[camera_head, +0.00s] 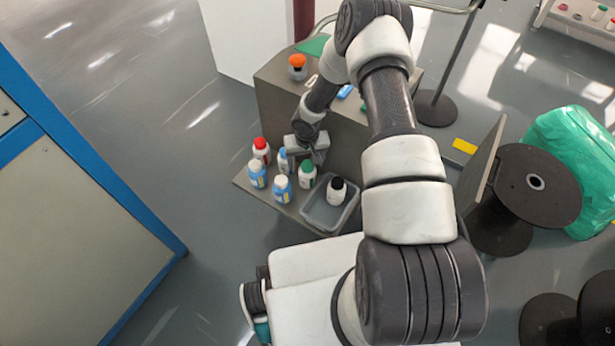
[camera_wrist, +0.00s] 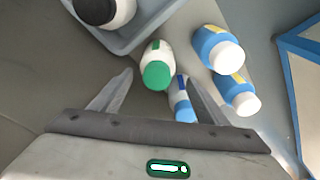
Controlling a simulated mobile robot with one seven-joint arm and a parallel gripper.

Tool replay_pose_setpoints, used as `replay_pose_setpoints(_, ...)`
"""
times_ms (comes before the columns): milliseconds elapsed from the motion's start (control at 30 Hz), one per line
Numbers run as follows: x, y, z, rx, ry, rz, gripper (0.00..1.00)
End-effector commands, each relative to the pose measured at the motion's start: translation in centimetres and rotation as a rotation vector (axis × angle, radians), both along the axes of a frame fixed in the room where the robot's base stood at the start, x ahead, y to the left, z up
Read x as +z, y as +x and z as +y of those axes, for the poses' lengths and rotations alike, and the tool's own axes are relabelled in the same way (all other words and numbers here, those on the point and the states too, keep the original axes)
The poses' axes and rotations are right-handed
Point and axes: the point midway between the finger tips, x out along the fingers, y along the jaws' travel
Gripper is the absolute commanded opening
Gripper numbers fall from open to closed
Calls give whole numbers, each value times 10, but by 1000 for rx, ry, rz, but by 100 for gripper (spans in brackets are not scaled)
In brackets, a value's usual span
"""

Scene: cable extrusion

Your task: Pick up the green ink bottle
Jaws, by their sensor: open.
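The green ink bottle (camera_head: 307,174) is white with a green cap and stands on a low grey shelf, just left of a grey tray. In the wrist view the green-capped bottle (camera_wrist: 157,66) shows beyond my fingertips, about midway between them, with its cap toward me. My gripper (camera_head: 308,150) is above and behind the bottles in the head view. In the wrist view my gripper (camera_wrist: 158,85) is open with nothing between its fingers. A small blue and white bottle (camera_wrist: 181,100) shows near the right finger.
The grey tray (camera_head: 318,216) holds a black-capped bottle (camera_head: 337,190). Blue and white bottles (camera_head: 281,187) and a red-capped bottle (camera_head: 261,150) stand left of the green one. An orange-capped bottle (camera_head: 297,66) is on the higher grey surface behind.

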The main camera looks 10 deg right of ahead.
Motion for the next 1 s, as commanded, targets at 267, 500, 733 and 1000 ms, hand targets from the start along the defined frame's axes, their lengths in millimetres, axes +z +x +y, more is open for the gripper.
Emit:
replay_pose_setpoints(267,-23,1,-2,-1,0,1,69)
replay_pose_setpoints(500,-58,1,-6,-1,1,0,69)
replay_pose_setpoints(733,-65,2,-6,-1,0,0,69)
replay_pose_setpoints(1000,-64,2,-6,0,0,0,42)
